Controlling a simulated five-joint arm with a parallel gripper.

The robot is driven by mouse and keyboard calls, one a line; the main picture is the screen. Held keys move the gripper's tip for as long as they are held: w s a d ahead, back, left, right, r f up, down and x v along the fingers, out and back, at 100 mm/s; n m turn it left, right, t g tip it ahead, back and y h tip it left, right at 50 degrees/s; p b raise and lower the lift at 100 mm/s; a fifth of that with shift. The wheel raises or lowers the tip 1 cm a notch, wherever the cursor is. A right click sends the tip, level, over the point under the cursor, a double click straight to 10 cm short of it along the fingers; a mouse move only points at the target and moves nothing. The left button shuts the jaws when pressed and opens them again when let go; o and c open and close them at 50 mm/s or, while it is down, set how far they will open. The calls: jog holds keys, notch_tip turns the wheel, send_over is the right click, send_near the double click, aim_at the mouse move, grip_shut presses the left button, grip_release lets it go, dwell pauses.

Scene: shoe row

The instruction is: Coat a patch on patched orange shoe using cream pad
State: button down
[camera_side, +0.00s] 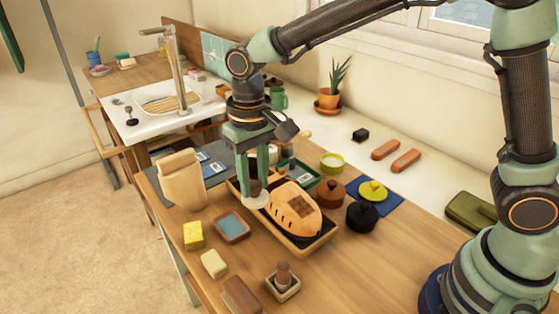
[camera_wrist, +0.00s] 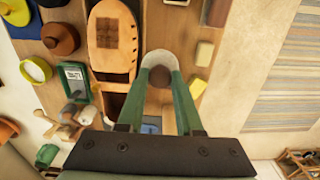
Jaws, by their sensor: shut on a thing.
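The orange shoe (camera_side: 291,215) sits in a wooden tray (camera_side: 318,246), and a brown checked patch (camera_side: 299,200) shows on its top. In the wrist view the shoe (camera_wrist: 113,52) is left of my gripper with its patch (camera_wrist: 107,33) facing up. My gripper (camera_side: 257,187) is shut on the dark knob of the round cream pad (camera_side: 256,201). The pad (camera_wrist: 153,59) hangs below the fingers, beside the shoe's near left end in the side view. The pad's underside is hidden, and I cannot tell whether it touches the tray.
A brown pot (camera_side: 330,194) and a black pot (camera_side: 362,217) stand right of the shoe. A yellow sponge (camera_side: 193,235), a blue-filled dish (camera_side: 232,226) and a cream block (camera_side: 214,263) lie in front. A green tray (camera_side: 304,176) is behind. Bare wood lies at the front right.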

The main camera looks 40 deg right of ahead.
jog(key=w+d, duration=0.3)
jog(key=d, duration=0.8)
jog(key=w+d, duration=0.3)
jog(key=d, duration=0.8)
jog(key=w+d, duration=0.3)
jog(key=d, duration=0.8)
notch_tip(320, 180, down, 5)
jog(key=shift+f, duration=0.1)
jog(key=shift+s, duration=0.1)
jog(key=shift+f, duration=2.75)
jog(key=shift+f, duration=0.85)
notch_tip(320, 180, up, 7)
